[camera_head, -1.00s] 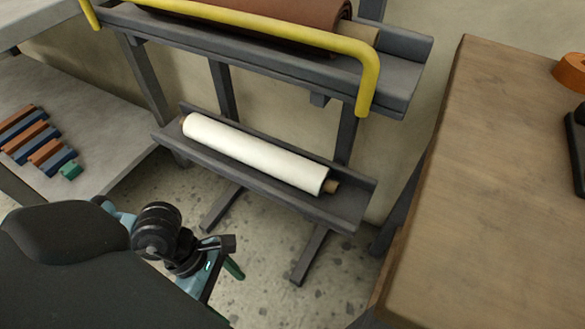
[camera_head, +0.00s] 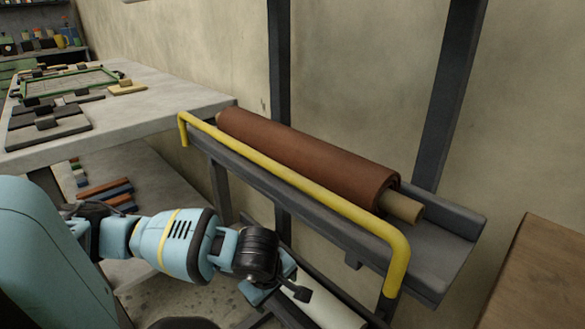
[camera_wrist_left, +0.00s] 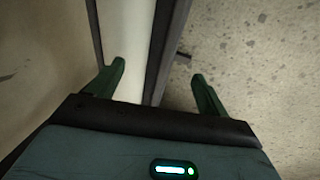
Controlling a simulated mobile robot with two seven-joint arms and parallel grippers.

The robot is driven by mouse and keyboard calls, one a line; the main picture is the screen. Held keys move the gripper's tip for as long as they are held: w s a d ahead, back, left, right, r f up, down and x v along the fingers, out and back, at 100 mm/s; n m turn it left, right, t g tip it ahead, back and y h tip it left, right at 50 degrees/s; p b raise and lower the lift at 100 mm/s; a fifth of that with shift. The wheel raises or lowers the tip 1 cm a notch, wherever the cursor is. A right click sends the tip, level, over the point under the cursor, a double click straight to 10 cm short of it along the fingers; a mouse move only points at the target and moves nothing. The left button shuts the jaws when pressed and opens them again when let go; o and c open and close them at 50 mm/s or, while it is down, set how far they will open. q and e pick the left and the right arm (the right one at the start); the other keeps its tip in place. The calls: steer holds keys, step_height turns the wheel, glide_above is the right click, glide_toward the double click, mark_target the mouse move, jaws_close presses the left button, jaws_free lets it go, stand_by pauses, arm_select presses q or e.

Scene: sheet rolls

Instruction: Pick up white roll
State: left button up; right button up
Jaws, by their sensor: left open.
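The white roll (camera_head: 325,299) lies in the lower tray of the rack, low in the head view. My left arm hides much of it there. In the left wrist view the white roll (camera_wrist_left: 126,45) runs up the picture beside a dark tray edge (camera_wrist_left: 168,45). My left gripper (camera_wrist_left: 158,72) is open and empty, with its two green fingers apart. The left finger overlaps the roll in the picture, and the right finger is seen over the floor beyond the tray edge. I cannot tell whether it touches the roll. My right gripper is not in view.
A brown roll (camera_head: 307,157) rests on the upper tray behind a yellow bar (camera_head: 300,195), above the white roll. A grey table (camera_head: 165,110) stands at left, with coloured blocks on its lower shelf. A wooden tabletop (camera_head: 545,280) is at lower right.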

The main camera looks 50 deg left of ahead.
arm_select(q)
steer(key=w+a, duration=0.2)
steer(key=w, duration=0.1)
steer(key=w+a+b, duration=0.1)
steer(key=w, duration=0.1)
steer(key=shift+w+a, duration=0.15)
steer(key=shift+w, duration=0.1)
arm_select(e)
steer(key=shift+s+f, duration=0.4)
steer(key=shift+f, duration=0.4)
arm_select(q)
steer(key=b+x, duration=0.2)
steer(key=x, duration=0.3)
steer(key=shift+f, duration=0.1)
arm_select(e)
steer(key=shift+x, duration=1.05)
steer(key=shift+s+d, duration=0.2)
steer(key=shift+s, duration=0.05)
arm_select(q)
steer(key=c, duration=1.2)
steer(key=shift+r, duration=0.2)
steer(key=shift+c, duration=0.6)
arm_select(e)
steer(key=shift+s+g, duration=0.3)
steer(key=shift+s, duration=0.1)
